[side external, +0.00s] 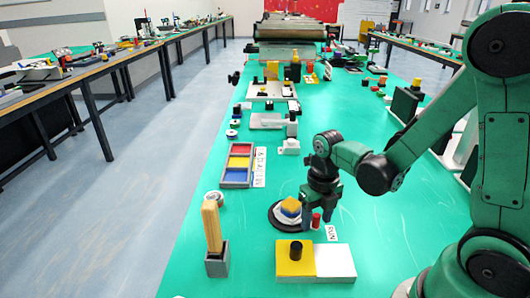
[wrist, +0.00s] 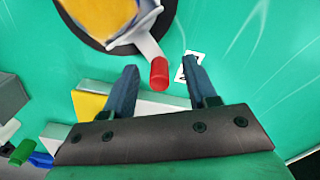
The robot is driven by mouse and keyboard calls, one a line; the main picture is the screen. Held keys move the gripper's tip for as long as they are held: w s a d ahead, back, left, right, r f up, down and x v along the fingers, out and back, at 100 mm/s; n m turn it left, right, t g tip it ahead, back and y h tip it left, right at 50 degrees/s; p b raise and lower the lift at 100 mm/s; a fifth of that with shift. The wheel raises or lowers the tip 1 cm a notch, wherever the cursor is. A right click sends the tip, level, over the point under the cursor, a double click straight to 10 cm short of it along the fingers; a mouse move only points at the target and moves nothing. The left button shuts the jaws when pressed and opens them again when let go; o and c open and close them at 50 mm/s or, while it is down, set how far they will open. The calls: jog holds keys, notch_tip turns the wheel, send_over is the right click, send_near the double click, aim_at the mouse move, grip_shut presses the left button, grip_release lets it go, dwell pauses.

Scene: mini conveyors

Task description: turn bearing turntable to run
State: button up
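The bearing turntable (side external: 276,222) is a black disc with a yellow and blue block (side external: 290,207) on top. In the wrist view the turntable's dark rim (wrist: 68,26) shows at the top, cut off by the frame. A pale arm (wrist: 150,46) sticks out from it and ends in a red knob (wrist: 159,73), also seen in the side view (side external: 316,221). The RUN label (side external: 331,233) lies beside the knob. My gripper (side external: 318,216) is low over the knob. In the wrist view its open fingers (wrist: 160,68) stand either side of the knob, with visible gaps.
A yellow and white block (side external: 334,260) with a black peg stands in front of the turntable. A grey holder with a wooden piece (side external: 212,226) is at the left edge. A tray of coloured compartments (side external: 238,163) lies behind. Green table is clear to the right.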

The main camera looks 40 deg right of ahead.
jog(key=shift+r, duration=2.85)
